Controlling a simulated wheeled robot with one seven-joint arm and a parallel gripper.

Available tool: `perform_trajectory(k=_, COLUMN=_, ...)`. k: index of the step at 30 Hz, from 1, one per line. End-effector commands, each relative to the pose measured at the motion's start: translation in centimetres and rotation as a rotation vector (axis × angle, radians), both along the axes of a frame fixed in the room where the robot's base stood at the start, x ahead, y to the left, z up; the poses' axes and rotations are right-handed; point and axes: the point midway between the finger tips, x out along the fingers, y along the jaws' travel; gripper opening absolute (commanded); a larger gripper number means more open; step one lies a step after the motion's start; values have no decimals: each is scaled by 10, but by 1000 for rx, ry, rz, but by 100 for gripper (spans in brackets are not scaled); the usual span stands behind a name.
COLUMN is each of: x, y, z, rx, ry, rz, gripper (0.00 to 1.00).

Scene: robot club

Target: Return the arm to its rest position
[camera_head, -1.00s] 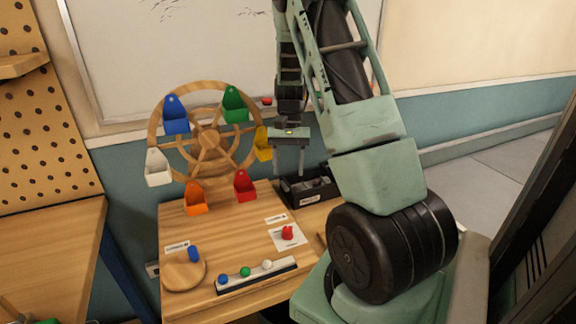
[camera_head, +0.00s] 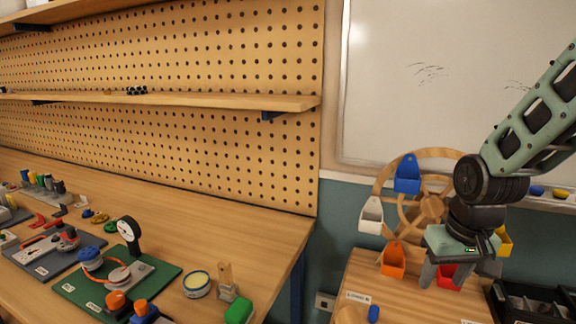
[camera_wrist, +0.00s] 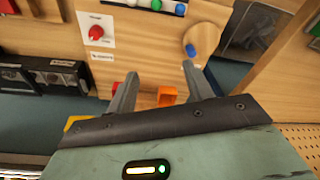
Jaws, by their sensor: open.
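My gripper (camera_head: 458,276) is at the right of the head view, pointing down in front of the wooden wheel (camera_head: 433,154). Its two fingers are apart and nothing is between them; they also show spread in the wrist view (camera_wrist: 159,76). In the head view the gripper overlaps the red bucket (camera_head: 447,282) and hides part of the wheel. My green arm comes in from the right edge.
The wheel's blue (camera_head: 407,180), white (camera_head: 371,220) and orange (camera_head: 393,262) buckets hang close left of my gripper. A black tray (camera_head: 530,305) is at lower right. A workbench (camera_head: 190,225) with tools and a pegboard (camera_head: 200,150) fill the left.

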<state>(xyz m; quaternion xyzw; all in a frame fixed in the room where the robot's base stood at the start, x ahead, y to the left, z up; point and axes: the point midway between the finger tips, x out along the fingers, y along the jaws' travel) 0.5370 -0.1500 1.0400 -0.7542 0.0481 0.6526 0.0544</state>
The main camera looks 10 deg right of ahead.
Motion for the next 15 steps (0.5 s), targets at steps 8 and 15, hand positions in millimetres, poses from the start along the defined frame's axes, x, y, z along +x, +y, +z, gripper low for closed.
perform_trajectory(k=8, x=-38, y=98, z=12, rx=-3, ry=-39, rz=348, gripper=52)
perform_trajectory(k=15, x=-101, y=182, z=22, rx=5, ry=55, rz=654, gripper=52)
